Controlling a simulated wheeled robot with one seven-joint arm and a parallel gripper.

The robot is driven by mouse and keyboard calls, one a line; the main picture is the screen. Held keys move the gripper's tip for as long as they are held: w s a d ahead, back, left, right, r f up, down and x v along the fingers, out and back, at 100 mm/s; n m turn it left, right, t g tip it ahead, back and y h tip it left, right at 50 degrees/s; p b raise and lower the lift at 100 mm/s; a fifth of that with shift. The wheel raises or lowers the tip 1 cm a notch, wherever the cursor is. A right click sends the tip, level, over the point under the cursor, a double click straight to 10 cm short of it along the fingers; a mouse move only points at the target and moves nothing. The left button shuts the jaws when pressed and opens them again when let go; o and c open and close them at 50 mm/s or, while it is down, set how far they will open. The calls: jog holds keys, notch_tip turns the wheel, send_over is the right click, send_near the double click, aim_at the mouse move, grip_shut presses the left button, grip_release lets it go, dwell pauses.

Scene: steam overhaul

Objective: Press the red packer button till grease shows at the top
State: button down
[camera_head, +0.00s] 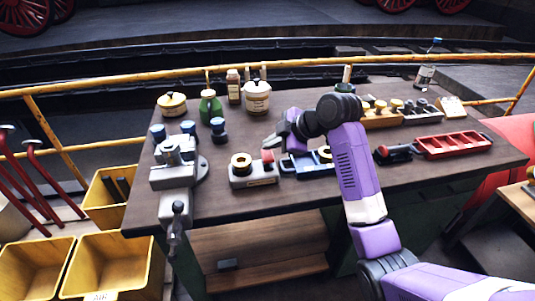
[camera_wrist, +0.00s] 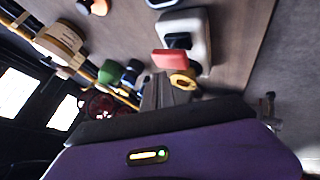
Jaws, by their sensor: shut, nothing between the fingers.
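The packer is a grey block (camera_head: 254,178) on the workbench, with a brass ring (camera_head: 241,161) on its left and a red button (camera_head: 267,156) on its right. My gripper (camera_head: 274,142) is shut and empty, just behind and above the red button in the head view; I cannot tell whether it touches. In the wrist view the shut fingers (camera_wrist: 165,84) point toward the red button (camera_wrist: 170,58), with the brass ring (camera_wrist: 183,79) beside it. The opening in the ring is too small to tell whether grease shows.
A vise (camera_head: 176,172) stands left of the packer. A blue tray (camera_head: 303,166) lies close on its right, partly behind my arm. Jars and a green can (camera_head: 210,107) stand behind; a red tray (camera_head: 453,145) lies right. The bench front is clear.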

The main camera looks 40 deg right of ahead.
aim_at(267, 153)
jog(key=shift+f, duration=0.15)
dwell(0.7)
jog(key=shift+f, duration=0.3)
jog(key=shift+f+b, duration=0.85)
jog(key=shift+f, duration=0.25)
dwell(1.2)
jog(key=shift+r, duration=0.1)
jog(key=shift+r+p, duration=1.15)
jog(key=shift+r, duration=0.25)
jog(key=shift+r, duration=0.1)
notch_tip(267, 153, up, 5)
jog(key=p, duration=0.4)
dwell(0.6)
